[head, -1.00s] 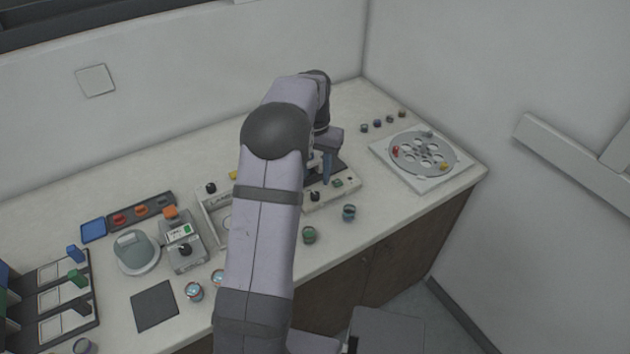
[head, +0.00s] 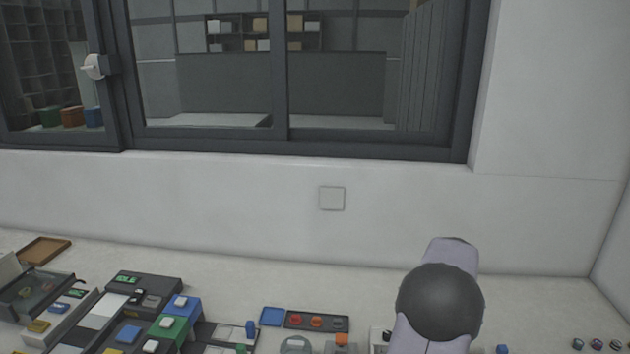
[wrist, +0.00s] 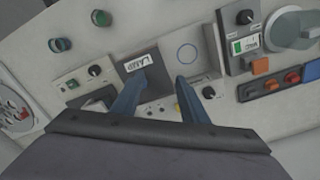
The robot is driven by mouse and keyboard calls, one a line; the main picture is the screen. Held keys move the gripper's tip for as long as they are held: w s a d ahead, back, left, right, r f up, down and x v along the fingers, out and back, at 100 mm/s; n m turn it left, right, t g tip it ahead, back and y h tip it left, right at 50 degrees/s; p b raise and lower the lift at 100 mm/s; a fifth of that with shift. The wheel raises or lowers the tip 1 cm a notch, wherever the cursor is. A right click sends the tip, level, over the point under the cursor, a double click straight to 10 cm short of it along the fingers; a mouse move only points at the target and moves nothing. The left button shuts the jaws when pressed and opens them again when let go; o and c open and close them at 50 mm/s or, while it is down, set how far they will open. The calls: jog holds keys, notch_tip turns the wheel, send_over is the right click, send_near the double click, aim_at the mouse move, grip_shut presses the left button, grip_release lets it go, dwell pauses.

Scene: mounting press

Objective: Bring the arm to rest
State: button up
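My arm's dark rounded joint (head: 440,302) and pale link stand at the lower right of the head view; my gripper is outside that view. In the wrist view, my gripper (wrist: 162,77) has two blue fingers spread apart with nothing visible between them. The fingers are over the bench machine with a lettered plate (wrist: 140,62). How high they are above it, I cannot tell.
In the wrist view, two small cups (wrist: 100,18) (wrist: 60,44) stand on the bench, with a round disc holder (wrist: 15,112) at the left. A control box (wrist: 246,44) and a row of coloured pieces (wrist: 272,86) lie at the right. The head view shows a window (head: 290,80).

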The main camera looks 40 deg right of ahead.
jog(key=w+a+r+n+p, duration=0.25)
jog(key=w+a, duration=0.25)
jog(key=a, duration=0.5)
jog(key=w+a+r+n+p, duration=0.2)
jog(key=w+a+r+n, duration=0.3)
jog(key=a, duration=0.6)
jog(key=s+a+n+p, duration=0.2)
jog(key=s+a+n, duration=0.1)
jog(key=a, duration=0.7)
jog(key=s+a+n+p, duration=0.3)
jog(key=a+n, duration=0.1)
jog(key=a, duration=0.7)
jog(key=shift+s+a+n, duration=0.2)
jog(key=shift+s+n, duration=0.1)
jog(key=shift+n, duration=0.05)
jog(key=shift+r, duration=0.1)
jog(key=shift+c, duration=0.2)
